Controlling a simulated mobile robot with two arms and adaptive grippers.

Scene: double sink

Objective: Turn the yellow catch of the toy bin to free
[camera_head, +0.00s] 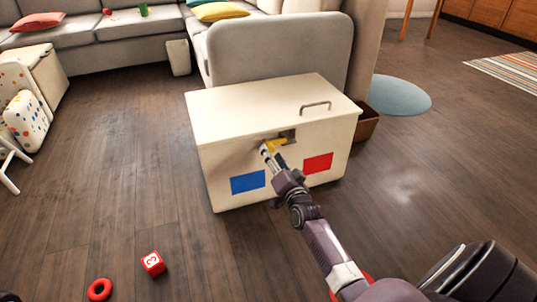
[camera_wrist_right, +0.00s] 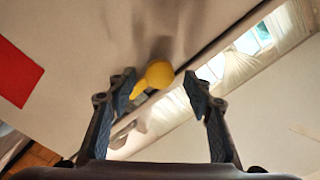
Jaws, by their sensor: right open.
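The toy bin (camera_head: 230,165) is a cream box with a lid, a metal lid handle (camera_head: 315,107) and a blue and a red square on its front. Its yellow catch (camera_head: 276,145) sits at the top middle of the front, by a grey metal plate. In the right wrist view the yellow catch (camera_wrist_right: 158,75) shows a round knob and a short arm, lying between my fingers. My right gripper (camera_head: 268,151) is open at the catch; in the wrist view its two fingers (camera_wrist_right: 160,88) stand apart on either side. Contact cannot be told.
A grey sofa (camera_head: 280,50) stands right behind the bin. A red numbered cube (camera_head: 152,263) and a red ring (camera_head: 99,289) lie on the floor at the front left. A brown box (camera_head: 368,123) stands at the bin's right. The wooden floor left of the bin is clear.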

